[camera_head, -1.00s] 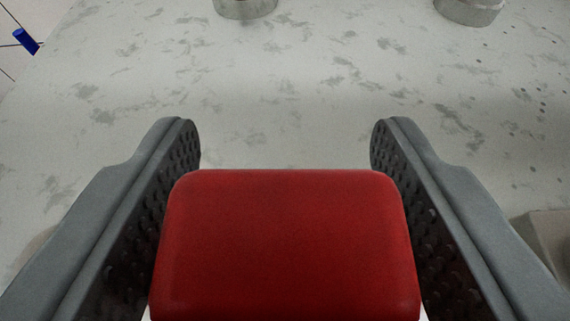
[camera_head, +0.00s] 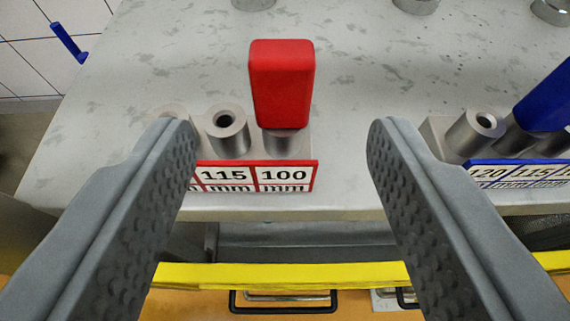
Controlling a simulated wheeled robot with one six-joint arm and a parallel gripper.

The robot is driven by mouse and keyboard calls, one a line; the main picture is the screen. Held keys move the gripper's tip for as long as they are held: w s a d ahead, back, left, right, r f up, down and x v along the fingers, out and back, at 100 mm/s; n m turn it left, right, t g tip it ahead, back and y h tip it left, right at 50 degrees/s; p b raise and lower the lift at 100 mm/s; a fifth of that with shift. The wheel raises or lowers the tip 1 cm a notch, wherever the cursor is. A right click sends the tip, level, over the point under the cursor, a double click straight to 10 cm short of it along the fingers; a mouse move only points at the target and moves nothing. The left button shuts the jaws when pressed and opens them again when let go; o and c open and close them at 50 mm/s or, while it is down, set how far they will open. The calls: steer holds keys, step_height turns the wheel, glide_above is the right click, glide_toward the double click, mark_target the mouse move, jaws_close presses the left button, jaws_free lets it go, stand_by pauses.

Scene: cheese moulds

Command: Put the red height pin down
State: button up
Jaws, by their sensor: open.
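The red height pin (camera_head: 281,84) stands upright in the socket of a red-labelled holder, above the "100 mm" mark. The holder's red-edged label (camera_head: 253,176) also shows "115 mm"; its left end is hidden behind my left finger. An empty metal socket (camera_head: 228,131) with a dark hole stands just left of the pin. My gripper (camera_head: 280,140) is open and empty, with its fingers wide apart. The pin stands beyond the fingertips and touches neither finger.
A blue-labelled holder (camera_head: 517,171) with a blue pin (camera_head: 545,96) stands at the right, close to my right finger. Metal cylinders (camera_head: 415,5) stand at the back. The mottled tabletop (camera_head: 180,75) is clear in the middle. A yellow edge (camera_head: 330,274) and drawer handles lie below the table front.

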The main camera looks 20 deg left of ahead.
steer(key=shift+s+r, duration=0.1)
steer(key=shift+s, duration=0.15)
steer(key=s+d+f+m+t+h, duration=0.1)
steer(key=s+d+f+t+h, duration=0.1)
steer(key=s+d+f, duration=1.2)
steer(key=s+f, duration=0.3)
steer(key=f, duration=0.4)
steer(key=s+d+f+m+t+h, duration=0.1)
steer(key=s+f, duration=0.3)
steer(key=f, duration=0.4)
steer(key=s+d+f+m+t, duration=0.1)
steer(key=s+d+f, duration=0.2)
steer(key=f, duration=0.5)
steer(key=shift+s+h, duration=0.4)
steer(key=shift+s, duration=0.3)
steer(key=shift+d, duration=0.1)
